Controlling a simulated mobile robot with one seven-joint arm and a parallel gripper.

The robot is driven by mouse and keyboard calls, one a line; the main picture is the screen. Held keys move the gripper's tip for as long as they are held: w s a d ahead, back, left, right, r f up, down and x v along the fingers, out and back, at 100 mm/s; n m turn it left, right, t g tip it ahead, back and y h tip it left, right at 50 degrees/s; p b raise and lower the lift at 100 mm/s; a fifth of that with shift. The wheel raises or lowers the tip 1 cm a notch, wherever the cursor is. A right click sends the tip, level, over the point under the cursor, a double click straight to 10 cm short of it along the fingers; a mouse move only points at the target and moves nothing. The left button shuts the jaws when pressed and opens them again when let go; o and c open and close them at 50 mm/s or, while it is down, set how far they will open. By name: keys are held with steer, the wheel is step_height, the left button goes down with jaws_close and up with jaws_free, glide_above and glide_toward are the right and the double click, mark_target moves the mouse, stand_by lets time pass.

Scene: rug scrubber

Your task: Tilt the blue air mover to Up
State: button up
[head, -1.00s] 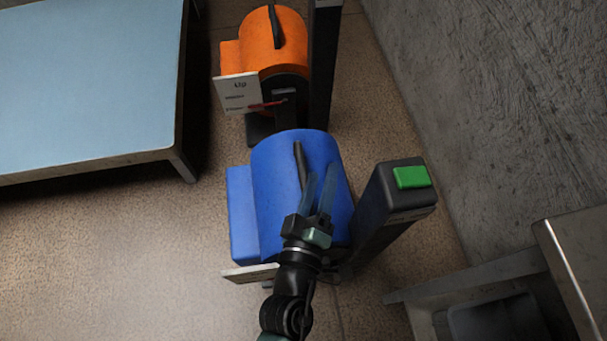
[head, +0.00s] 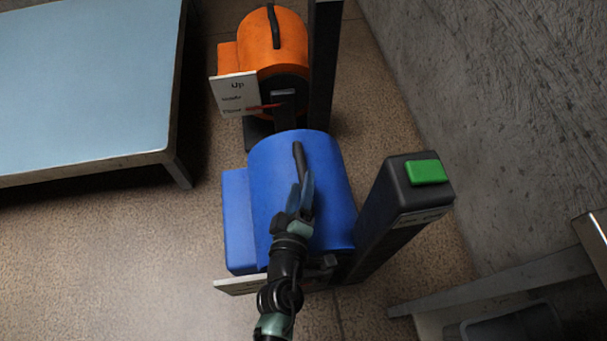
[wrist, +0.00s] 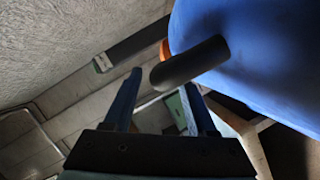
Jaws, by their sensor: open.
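The blue air mover (head: 330,210) stands on the floor in the middle of the head view, its outlet to the left. Its black handle (head: 299,160) is on top. My gripper (head: 302,188) is over the top of the blue drum, close to the near end of the handle. In the wrist view, the handle (wrist: 190,64) crosses ahead of the two open fingers (wrist: 160,95), with the blue body (wrist: 265,50) on the right. I cannot tell whether the fingers touch the handle. The blue mover's label plate (head: 238,286) is mostly turned away and partly hidden by my arm.
An orange air mover (head: 270,45) stands behind, its label plate (head: 232,95) reading Up at the top with a red pointer lower down. A black post with a green top (head: 427,172) stands right of the blue mover. A blue-topped table (head: 85,80) is left.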

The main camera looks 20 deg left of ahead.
steer(key=shift+x, duration=1.7)
jaws_close()
